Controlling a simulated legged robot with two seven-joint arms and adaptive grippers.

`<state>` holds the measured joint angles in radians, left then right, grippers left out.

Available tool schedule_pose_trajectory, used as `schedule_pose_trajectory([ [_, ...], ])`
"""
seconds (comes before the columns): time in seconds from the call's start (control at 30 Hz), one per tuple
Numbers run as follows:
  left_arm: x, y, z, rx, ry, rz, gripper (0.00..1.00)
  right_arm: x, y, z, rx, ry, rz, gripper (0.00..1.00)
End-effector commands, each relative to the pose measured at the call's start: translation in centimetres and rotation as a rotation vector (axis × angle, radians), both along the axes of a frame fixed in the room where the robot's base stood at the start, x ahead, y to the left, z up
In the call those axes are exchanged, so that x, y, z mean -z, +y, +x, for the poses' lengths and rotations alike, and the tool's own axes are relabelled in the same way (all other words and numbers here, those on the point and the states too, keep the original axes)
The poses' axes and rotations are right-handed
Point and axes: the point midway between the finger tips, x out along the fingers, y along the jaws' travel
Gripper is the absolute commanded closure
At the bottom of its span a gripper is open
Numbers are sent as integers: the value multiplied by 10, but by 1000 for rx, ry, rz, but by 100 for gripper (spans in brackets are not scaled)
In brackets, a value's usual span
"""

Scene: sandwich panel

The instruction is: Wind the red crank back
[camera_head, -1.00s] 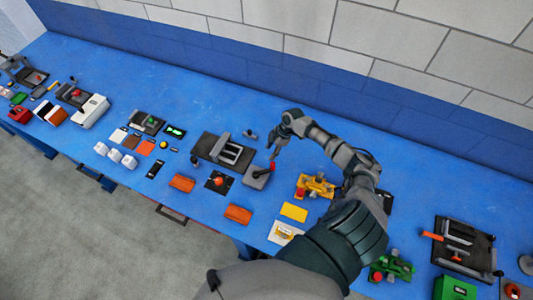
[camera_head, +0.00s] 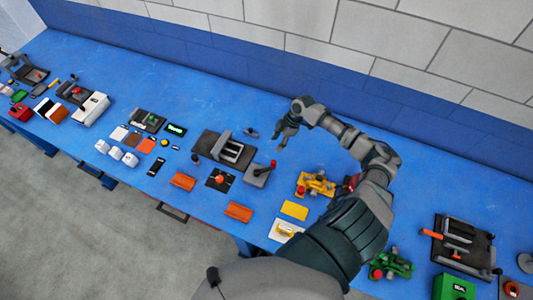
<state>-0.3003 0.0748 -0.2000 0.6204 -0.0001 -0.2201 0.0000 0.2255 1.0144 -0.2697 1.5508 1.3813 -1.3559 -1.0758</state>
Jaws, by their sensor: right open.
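The red crank (camera_head: 273,164) is a small red knob on a dark arm over a grey base box (camera_head: 256,175), near the middle of the blue table. My right gripper (camera_head: 280,143) is open, a little above and to the right of the red knob in the picture, apart from it and empty. The knob and its arm are in plain sight. My left gripper is not in view.
A dark plate with a grey frame (camera_head: 225,146) lies left of the crank. A yellow device (camera_head: 315,184) is at its right. The table behind is clear.

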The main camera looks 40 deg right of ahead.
Motion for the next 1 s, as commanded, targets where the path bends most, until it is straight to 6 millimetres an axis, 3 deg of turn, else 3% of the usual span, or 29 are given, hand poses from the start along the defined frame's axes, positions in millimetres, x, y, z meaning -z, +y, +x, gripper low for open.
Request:
schedule_pose_trajectory([
  [1.0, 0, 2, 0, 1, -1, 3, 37, -65, -14, -23, -1, 0, 0, 51],
])
